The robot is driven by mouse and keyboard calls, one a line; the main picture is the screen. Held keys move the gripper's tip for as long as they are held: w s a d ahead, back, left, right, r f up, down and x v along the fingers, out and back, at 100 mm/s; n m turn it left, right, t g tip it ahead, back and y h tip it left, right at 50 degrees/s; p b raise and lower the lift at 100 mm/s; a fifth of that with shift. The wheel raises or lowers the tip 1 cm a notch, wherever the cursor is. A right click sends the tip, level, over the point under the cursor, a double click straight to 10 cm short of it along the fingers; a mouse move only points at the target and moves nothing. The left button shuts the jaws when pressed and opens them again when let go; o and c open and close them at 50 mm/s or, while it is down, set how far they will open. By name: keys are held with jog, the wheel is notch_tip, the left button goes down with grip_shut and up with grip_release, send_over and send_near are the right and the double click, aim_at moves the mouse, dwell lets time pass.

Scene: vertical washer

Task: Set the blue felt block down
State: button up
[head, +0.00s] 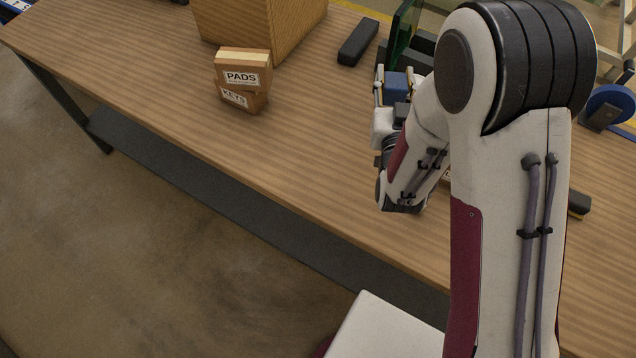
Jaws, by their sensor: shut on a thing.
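The blue felt block (396,84) shows as a small blue shape between the fingers of my gripper (394,82), at the upper middle right of the head view. My gripper is shut on the block. My gripper points toward the far side of the wooden table (330,150). The block's lower side is hidden by my gripper, so I cannot tell whether it touches anything beneath it.
A dark stand with a green glass pane (402,30) is just behind my gripper. A black bar (358,42) lies to its left. A blue reel (609,105) stands right. The table's middle is clear.

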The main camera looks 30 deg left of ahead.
jog(key=s+a+f, duration=0.2)
jog(key=s+a, duration=0.9)
jog(key=a, duration=0.1)
jog(key=s+a+f+m+t+h, duration=0.2)
jog(key=s+h, duration=0.1)
jog(key=s, duration=0.6)
jog(key=d+m+h, duration=0.4)
jog(key=d+h, duration=0.2)
jog(key=d, duration=0.2)
jog(key=shift+w+f, duration=0.15)
jog(key=shift+f, duration=0.15)
jog(key=shift+f, duration=2.9)
jog(key=shift+f, duration=0.15)
jog(key=shift+f, duration=1.75)
jog(key=shift+f, duration=0.15)
